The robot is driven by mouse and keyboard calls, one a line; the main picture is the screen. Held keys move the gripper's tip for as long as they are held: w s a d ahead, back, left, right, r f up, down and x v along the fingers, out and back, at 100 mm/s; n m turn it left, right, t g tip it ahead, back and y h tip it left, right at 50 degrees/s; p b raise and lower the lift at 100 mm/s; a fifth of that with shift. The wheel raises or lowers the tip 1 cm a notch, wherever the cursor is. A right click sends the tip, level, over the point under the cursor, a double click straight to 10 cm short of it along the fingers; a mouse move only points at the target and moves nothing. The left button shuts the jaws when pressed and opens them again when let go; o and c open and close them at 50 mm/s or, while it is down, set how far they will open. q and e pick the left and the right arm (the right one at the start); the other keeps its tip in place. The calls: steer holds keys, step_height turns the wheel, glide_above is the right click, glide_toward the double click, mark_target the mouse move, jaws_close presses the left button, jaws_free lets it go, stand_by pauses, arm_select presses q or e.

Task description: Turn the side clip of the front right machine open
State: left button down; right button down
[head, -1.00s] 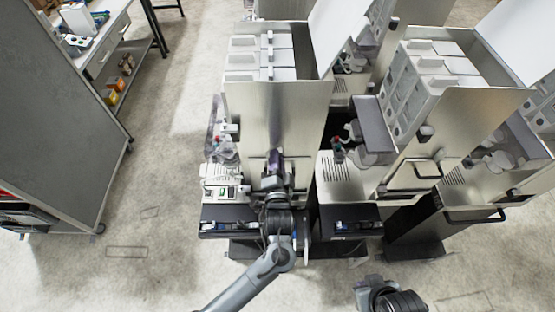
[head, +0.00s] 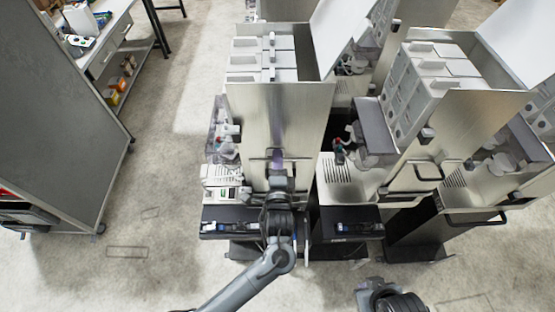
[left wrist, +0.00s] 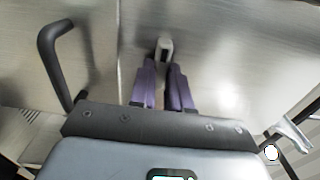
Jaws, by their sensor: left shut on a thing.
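The machine with the brushed steel side panel (head: 285,110) stands at the middle of the head view. Its small pale side clip (left wrist: 165,48) shows in the left wrist view, standing out from the steel. The purple fingers of my left gripper (left wrist: 163,75) are shut on the clip, with its far end showing beyond their tips. In the head view my left gripper (head: 277,160) is against the panel and hides the clip. I cannot tell the clip's turned angle. My right gripper (head: 370,287) is at the bottom edge, apart from the machines, its fingers not clear.
A dark bar handle (left wrist: 58,60) stands close to the left of my fingers in the left wrist view. More steel machines (head: 475,120) stand to the right. A grey partition (head: 60,110) stands at the left, with open floor (head: 165,200) between.

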stand_by(0.3)
arm_select(q)
steer(key=c, duration=1.1)
jaws_free()
steer(key=shift+s, duration=0.1)
steer(key=shift+s+d+b, duration=0.15)
steer(key=shift+s+b, duration=0.45)
steer(key=shift+s, duration=2.05)
steer(key=shift+s+d+b, duration=0.1)
steer(key=shift+s+b, duration=0.5)
steer(key=shift+s, duration=2.05)
